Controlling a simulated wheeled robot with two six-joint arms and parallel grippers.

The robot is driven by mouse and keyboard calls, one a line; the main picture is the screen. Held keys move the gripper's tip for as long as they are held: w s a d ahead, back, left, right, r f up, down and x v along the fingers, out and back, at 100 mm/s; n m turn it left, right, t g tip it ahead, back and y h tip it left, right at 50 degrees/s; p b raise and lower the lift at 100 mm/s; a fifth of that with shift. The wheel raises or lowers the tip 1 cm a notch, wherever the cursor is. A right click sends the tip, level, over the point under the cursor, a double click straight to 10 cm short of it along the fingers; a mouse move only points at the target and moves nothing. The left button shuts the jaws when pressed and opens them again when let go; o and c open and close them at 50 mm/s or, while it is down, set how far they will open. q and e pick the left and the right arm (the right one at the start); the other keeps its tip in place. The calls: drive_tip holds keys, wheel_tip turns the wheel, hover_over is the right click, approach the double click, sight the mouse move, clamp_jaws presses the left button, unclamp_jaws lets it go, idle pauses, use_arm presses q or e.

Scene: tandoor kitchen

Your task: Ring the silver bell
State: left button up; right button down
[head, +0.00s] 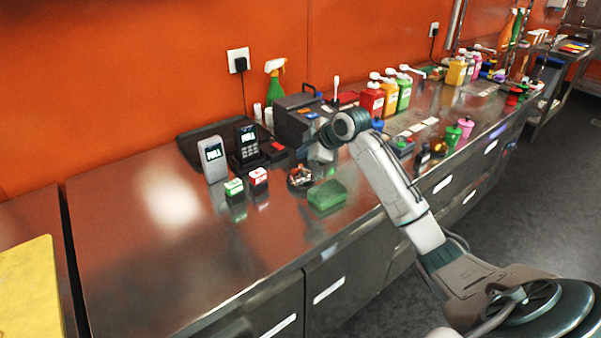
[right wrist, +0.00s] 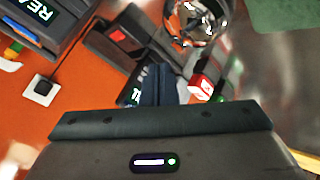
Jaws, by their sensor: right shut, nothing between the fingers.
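The silver bell (head: 299,180) stands on the steel counter, a small shiny dome with a dark lower part, seen partly behind my right gripper's area. In the right wrist view the shiny dome (right wrist: 196,18) is at the top, reflecting orange, and cut by the frame edge. My right gripper (head: 314,152) is above and just behind the bell in the head view, apart from it as far as I can tell. In the right wrist view its dark fingers (right wrist: 158,82) are together and empty, below the bell in the picture. My left gripper is not in view.
A green sponge-like block (head: 327,195) lies right of the bell. A green-white box (head: 234,188) and a red-white box (head: 258,178) stand left, near a grey terminal (head: 213,160). A black machine (head: 290,122) stands behind. The counter's left front (head: 150,270) is clear.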

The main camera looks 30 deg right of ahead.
drive_tip(key=shift+f, duration=0.4)
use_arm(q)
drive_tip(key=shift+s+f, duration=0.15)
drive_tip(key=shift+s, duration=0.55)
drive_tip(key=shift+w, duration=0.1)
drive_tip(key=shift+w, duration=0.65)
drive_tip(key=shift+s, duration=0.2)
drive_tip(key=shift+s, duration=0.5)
